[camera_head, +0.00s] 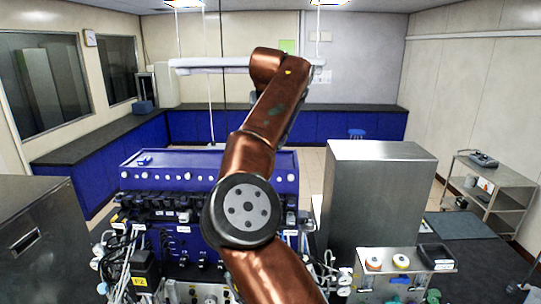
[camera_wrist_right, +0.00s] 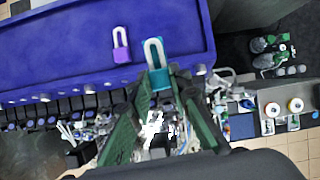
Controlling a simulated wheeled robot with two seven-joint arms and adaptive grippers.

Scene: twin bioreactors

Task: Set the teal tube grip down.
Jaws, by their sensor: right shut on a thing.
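The teal tube grip (camera_wrist_right: 161,79) has a teal body and a white loop. In the right wrist view it sits between the fingertips of my right gripper (camera_wrist_right: 159,84), which is shut on it. The grip appears over the front edge of the blue cabinet top (camera_wrist_right: 60,50); I cannot tell whether it touches anything below. A similar purple grip (camera_wrist_right: 121,54) with a white loop lies on that top, to the left. In the head view my copper arm covers the middle, and neither the teal grip nor a gripper can be made out. My left gripper is in neither view.
The blue cabinet (camera_head: 150,176) has dark fittings, hoses and cables along its front. A tall grey steel box (camera_head: 370,200) stands to its right. A small panel with round caps (camera_head: 374,264) and a black tray (camera_head: 437,256) is at front right. Much of the blue top is bare.

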